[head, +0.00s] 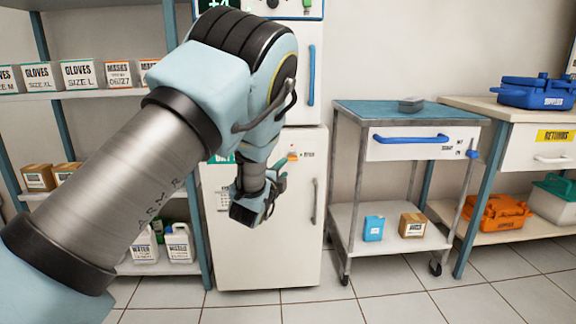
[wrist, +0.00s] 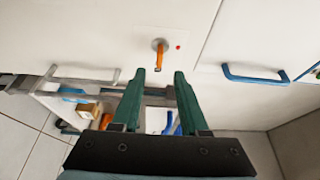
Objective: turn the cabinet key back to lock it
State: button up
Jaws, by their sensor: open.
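The cabinet is white, with a closed door (head: 270,255) and a vertical grey handle (head: 315,200) in the head view. The orange key (wrist: 160,54) sits in a round lock in the wrist view, its long side pointing toward the bottom of that picture. It also shows small in the head view (head: 293,156), just above my gripper. A red dot (wrist: 178,47) is beside the lock. My gripper (wrist: 158,78) is open and empty. Its two green fingers are apart, with the key beyond the gap between their tips. I see no contact with the key.
An upper door with a blue handle (head: 312,75) is above the cabinet door. A blue-topped cart (head: 365,112) stands to the right, and a shelf (head: 110,92) with boxes and bottles is to the left. Tiled floor (head: 400,300) is free in front.

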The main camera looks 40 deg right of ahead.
aim_at(291, 160)
jog(key=b+x, duration=0.1)
jog(key=x, duration=0.7)
jog(key=shift+w+d, duration=0.1)
jog(key=shift+d, duration=0.1)
jog(key=shift+c, duration=0.3)
grip_shut()
